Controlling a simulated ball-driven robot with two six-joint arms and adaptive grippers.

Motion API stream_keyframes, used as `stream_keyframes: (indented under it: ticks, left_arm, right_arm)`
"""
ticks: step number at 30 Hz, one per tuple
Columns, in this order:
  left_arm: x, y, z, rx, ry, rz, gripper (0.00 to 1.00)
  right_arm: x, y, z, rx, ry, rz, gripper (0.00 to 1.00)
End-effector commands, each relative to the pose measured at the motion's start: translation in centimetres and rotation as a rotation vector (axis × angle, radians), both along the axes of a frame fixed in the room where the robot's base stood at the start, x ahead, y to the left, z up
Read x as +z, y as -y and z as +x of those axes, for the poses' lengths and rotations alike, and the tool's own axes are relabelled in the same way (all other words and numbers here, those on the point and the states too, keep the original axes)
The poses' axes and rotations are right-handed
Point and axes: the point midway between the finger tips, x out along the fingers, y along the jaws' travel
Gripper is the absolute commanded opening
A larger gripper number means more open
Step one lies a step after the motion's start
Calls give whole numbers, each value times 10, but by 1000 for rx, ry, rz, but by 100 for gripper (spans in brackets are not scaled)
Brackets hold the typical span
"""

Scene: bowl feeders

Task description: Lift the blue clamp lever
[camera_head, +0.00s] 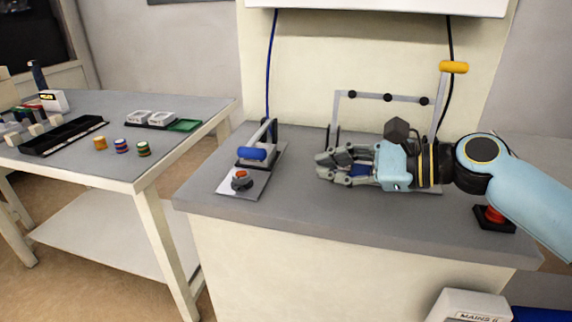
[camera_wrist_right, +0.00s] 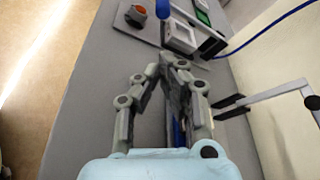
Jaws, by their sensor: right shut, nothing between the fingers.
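My left gripper is not in view.
The fixture carries a red-orange knob (camera_head: 241,174) and a light box. Behind my right gripper stands a grey frame (camera_head: 387,97), with a raised yellow handle (camera_head: 454,67). A blue part (camera_head: 360,170) shows partly behind my fingers. A red button (camera_head: 494,215) sits at right.

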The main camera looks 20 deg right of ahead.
Motion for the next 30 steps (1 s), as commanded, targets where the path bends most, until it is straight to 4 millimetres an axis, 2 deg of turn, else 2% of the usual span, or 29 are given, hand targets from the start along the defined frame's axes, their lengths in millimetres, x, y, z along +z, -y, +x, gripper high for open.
stream_keyframes:
  ticks: [4, 13, 21, 30]
  left_arm:
    - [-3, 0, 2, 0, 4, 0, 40]
    - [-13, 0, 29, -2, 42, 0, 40]
    - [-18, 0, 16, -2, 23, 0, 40]
    - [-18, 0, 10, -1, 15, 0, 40]
  right_arm:
    - [-3, -10, 10, -1, 3, 4, 0]
    - [-19, -47, 46, -1, 2, 5, 0]
    - [-27, -66, 66, 0, 0, 0, 0]
    - [-27, -68, 67, 0, 0, -1, 0]
